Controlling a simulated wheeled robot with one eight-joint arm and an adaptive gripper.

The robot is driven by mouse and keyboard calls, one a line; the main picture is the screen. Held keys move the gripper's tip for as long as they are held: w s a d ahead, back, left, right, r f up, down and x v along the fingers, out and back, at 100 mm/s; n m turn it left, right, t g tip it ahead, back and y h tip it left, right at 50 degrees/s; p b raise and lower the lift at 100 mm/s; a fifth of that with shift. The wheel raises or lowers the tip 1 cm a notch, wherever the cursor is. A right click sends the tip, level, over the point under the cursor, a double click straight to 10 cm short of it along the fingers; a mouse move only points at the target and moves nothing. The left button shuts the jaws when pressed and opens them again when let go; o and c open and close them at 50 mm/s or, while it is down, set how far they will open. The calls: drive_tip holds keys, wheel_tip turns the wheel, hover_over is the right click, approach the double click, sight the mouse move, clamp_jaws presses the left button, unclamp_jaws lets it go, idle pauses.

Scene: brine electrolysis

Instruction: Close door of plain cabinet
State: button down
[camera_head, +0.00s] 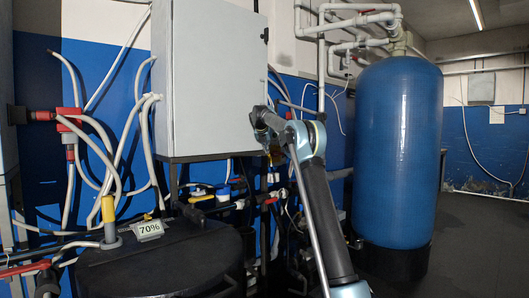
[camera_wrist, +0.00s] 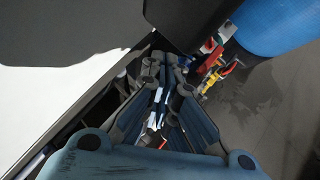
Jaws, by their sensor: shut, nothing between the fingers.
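The plain cabinet (camera_head: 215,75) is a light grey box on the blue and white wall, left of centre in the head view. Its large flat door faces me; I cannot tell whether it is flush or slightly ajar. A small dark fitting shows at its upper right edge. My arm reaches up from below, and its end is beside the cabinet's lower right corner. In the wrist view my gripper (camera_wrist: 166,78) is shut and empty, with its fingertips together. A white panel (camera_wrist: 50,95) lies left of the fingers, probably part of the cabinet; whether they touch it is unclear.
A tall blue tank (camera_head: 400,145) stands right of my arm; its blue side fills the wrist view's upper right corner (camera_wrist: 265,25). Pipes and hoses (camera_head: 100,150) run along the wall. Open floor (camera_head: 480,240) lies at right.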

drive_tip(key=s+d+r, duration=0.6)
drive_tip(key=r, duration=0.1)
drive_tip(key=s+d+f+m+g, duration=0.15)
drive_tip(key=s+d+m, duration=0.3)
drive_tip(key=s, duration=0.45)
drive_tip(key=s+d+f+m, duration=0.2)
drive_tip(key=s+d+m, duration=0.25)
drive_tip(key=s, duration=0.45)
drive_tip(key=s+d+f+m+g, duration=0.15)
drive_tip(key=s+f+m, duration=0.45)
drive_tip(key=s, duration=0.6)
drive_tip(key=s+d+f+m+g+y, duration=0.15)
drive_tip(key=s+f+m, duration=0.25)
drive_tip(key=s+f, duration=0.65)
drive_tip(key=s+d+f+m+g, duration=0.1)
drive_tip(key=s+d+f+m, duration=0.35)
drive_tip(key=s, duration=0.85)
drive_tip(key=s+a+f+m, duration=0.2)
drive_tip(key=s+f+m, duration=0.7)
drive_tip(key=s+f, duration=0.9)
wheel_tip(320, 180, down, 2)
drive_tip(key=shift+s+a+f+g+y, duration=0.15)
drive_tip(key=shift+a+g+y, duration=0.1)
drive_tip(key=shift+g+y, duration=0.2)
drive_tip(key=shift+w+f, duration=0.1)
drive_tip(key=shift+w, duration=0.35)
drive_tip(key=c, duration=2.4)
unclamp_jaws()
